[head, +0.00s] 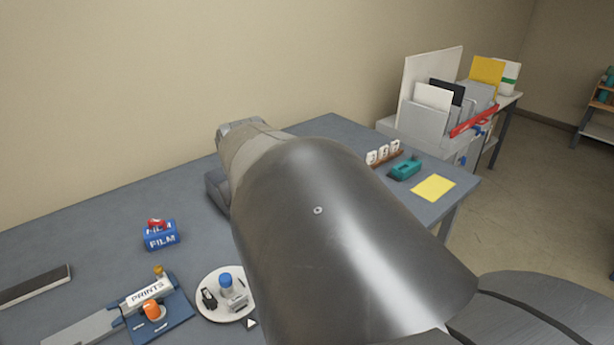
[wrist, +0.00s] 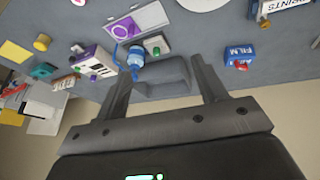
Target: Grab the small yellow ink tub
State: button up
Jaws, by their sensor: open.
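A small yellow tub (wrist: 42,42) stands on the grey-blue table in the wrist view, near the left side of the picture. It looks like the ink tub; in the head view I cannot see it, and my arm covers that middle part of the table. My gripper (wrist: 163,62) is open in the wrist view, its two fingers spread with nothing gripped. The tub is well off to the left of the fingers, apart from them. My gripper itself is hidden behind my arm in the head view.
A blue-and-white bottle (wrist: 136,60) and a purple-and-white box (wrist: 93,62) stand near the left finger. A blue FILM box (head: 161,236), a round white tray (head: 212,312), a teal dispenser (head: 405,168) and a yellow sheet (head: 433,188) are on the table (head: 90,240).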

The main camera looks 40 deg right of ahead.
jog(key=w+d+f+m+g, duration=0.1)
jog(key=w+d+f, duration=0.15)
jog(key=d, duration=0.95)
jog(key=w+d+f+m, duration=0.15)
jog(key=d+f, duration=0.25)
jog(key=d, duration=0.8)
jog(key=s+d+f+m, duration=0.1)
jog(key=s+d+f, duration=0.1)
jog(key=d+f, duration=0.2)
jog(key=s+d+f, duration=0.3)
jog(key=d+f, duration=0.2)
jog(key=d, duration=0.6)
jog(key=s+d+f+m, duration=0.1)
jog(key=d+f, duration=0.3)
jog(key=d, duration=0.4)
jog(key=shift+s+f+m, duration=0.3)
jog(key=shift+s+m, duration=0.05)
jog(key=shift+s, duration=0.35)
jog(key=shift+w+d+f, duration=0.35)
jog(key=shift+w+f, duration=0.15)
jog(key=shift+f, duration=0.3)
jog(key=shift+w+d+f, duration=0.35)
jog(key=shift+w+f, duration=0.15)
jog(key=shift+f, duration=0.25)
jog(key=shift+w+d+f, duration=0.35)
jog(key=shift+w+f, duration=0.15)
jog(key=shift+f, duration=0.3)
jog(key=shift+c, duration=0.5)
jog(key=c, duration=1)
jog(key=shift+r, duration=0.1)
